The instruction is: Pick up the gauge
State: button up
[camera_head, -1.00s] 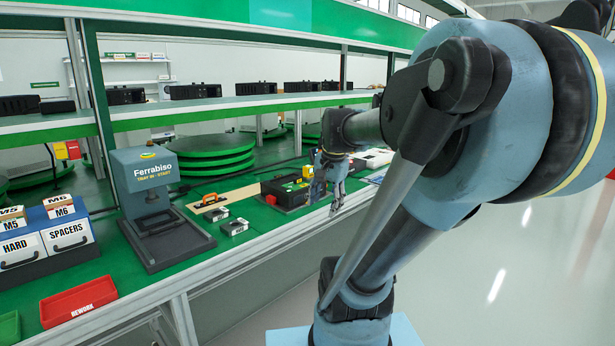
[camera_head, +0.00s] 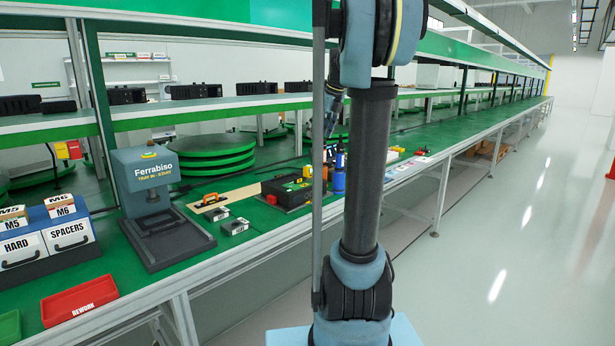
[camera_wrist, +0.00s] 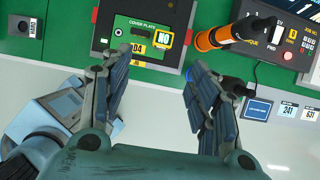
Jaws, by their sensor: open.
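No part is labelled gauge. A small yellow-framed tag reading "NO" (camera_wrist: 164,39) lies on the right side of a dark fixture marked "COVER PLATE" (camera_wrist: 112,45) in the wrist view; it may be the gauge, but I cannot tell for sure. My gripper (camera_wrist: 157,88) is open and empty. Its two fingers are spread at the fixture's near edge, with the tag beyond and between them, apart from them. In the head view the fixture (camera_head: 277,191) sits on the green bench; my arm hides most of the gripper there.
A small labelled box (camera_wrist: 20,25) stands to the left. In the head view, blue bottles (camera_head: 339,172) stand by my arm, and a Ferrabiso press (camera_head: 150,190) stands farther left.

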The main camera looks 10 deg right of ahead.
send_near(309, 166)
jog(key=x, duration=0.5)
jog(key=shift+a, duration=0.2)
jog(key=shift+x, duration=2.7)
jog(key=shift+w+d, duration=0.2)
grip_shut()
